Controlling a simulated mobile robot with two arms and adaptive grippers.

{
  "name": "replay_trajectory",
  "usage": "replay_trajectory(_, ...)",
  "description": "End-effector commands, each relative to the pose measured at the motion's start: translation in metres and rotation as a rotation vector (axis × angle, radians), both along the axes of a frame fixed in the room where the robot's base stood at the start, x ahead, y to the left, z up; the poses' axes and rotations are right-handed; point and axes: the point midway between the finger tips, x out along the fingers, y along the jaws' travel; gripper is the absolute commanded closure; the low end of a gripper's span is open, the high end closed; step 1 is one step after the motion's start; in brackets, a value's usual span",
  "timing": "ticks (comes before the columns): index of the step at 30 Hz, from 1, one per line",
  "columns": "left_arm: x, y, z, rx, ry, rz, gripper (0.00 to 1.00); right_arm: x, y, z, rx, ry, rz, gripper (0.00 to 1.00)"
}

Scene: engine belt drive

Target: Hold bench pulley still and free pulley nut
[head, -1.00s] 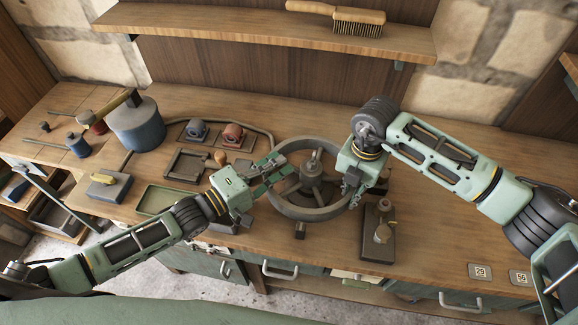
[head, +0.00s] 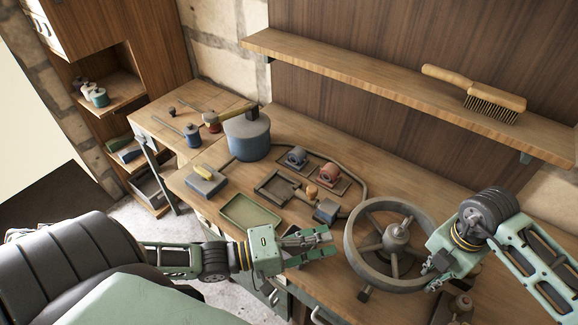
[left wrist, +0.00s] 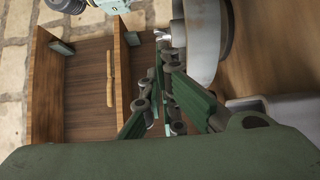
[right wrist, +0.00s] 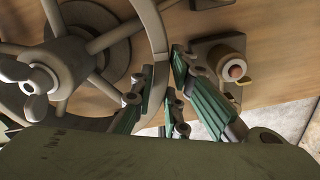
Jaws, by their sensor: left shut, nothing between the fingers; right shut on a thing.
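The bench pulley (head: 352,262) is a large grey spoked wheel at the front of the bench. A winged nut (right wrist: 38,82) sits on its hub in the right wrist view; in the head view the hub top (head: 399,230) is too small to read clearly. My right gripper (head: 434,272) is shut on the pulley's right rim, and the right wrist view shows the rim (right wrist: 154,30) running to its fingertips (right wrist: 162,72). My left gripper (head: 328,242) is shut and empty, left of the pulley and apart from it. Its fingers (left wrist: 162,65) also show in the left wrist view.
A green tray (head: 252,224), a square dark tray (head: 274,188) and small parts on stands lie left of the pulley. A blue drum (head: 247,138) with a hammer on it stands behind. A shelf (head: 390,88) with a brush (head: 490,103) runs above the bench.

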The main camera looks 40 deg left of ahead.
Motion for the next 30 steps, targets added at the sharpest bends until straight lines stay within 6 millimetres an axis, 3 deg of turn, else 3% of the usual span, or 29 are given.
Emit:
replay_trajectory(12, -0.059, 0.051, -0.001, 0.002, 0.004, -0.001, 1.0, 0.002, -0.001, 0.001, -0.002, -0.005, -0.006, 1.0)
replay_trajectory(26, -0.07, 0.062, 0.0, 0.0, 0.0, 0.0, 1.0, 0.002, -0.001, 0.001, -0.002, -0.005, -0.006, 1.0)
replay_trajectory(27, -0.07, 0.062, 0.0, 0.0, 0.0, 0.0, 1.0, 0.002, -0.001, 0.001, -0.002, -0.005, -0.006, 0.86)
replay_trajectory(30, -0.07, 0.062, 0.0, 0.0, 0.0, 0.0, 1.0, 0.002, -0.001, 0.001, -0.002, -0.005, -0.005, 0.77)
